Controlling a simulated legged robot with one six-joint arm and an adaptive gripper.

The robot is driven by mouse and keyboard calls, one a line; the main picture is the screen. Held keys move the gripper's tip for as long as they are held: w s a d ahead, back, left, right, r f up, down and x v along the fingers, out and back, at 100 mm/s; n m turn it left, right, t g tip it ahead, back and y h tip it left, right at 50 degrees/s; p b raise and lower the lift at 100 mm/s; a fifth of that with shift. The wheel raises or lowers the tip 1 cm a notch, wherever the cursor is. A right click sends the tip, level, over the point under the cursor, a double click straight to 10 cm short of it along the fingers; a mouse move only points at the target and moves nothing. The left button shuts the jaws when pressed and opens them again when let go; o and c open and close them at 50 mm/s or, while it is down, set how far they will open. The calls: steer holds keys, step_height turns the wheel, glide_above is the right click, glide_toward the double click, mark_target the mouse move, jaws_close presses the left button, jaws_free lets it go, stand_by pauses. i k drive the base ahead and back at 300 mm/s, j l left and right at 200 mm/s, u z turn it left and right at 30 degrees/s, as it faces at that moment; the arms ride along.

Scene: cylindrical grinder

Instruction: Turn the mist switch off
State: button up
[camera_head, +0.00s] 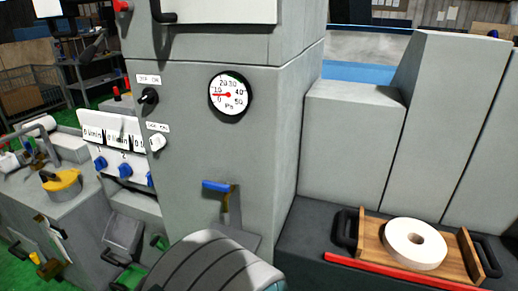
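Which side the switch points to is unclear. A white knob (157,143) is below it, under another small label (157,127). I cannot tell from the lettering which of the two is the mist switch. My gripper is not in view, and nothing touches either knob.
A pressure gauge (229,94) and a blue-handled lever (216,186) are on the column's front. Flow meters (110,137) with blue knobs stand left. A rounded grey ribbed shape (215,268) fills the bottom middle. A wooden tray (372,242) holding a white wheel (415,243) stands right.

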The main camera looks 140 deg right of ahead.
mark_target(150, 96)
steer(key=z, duration=5)
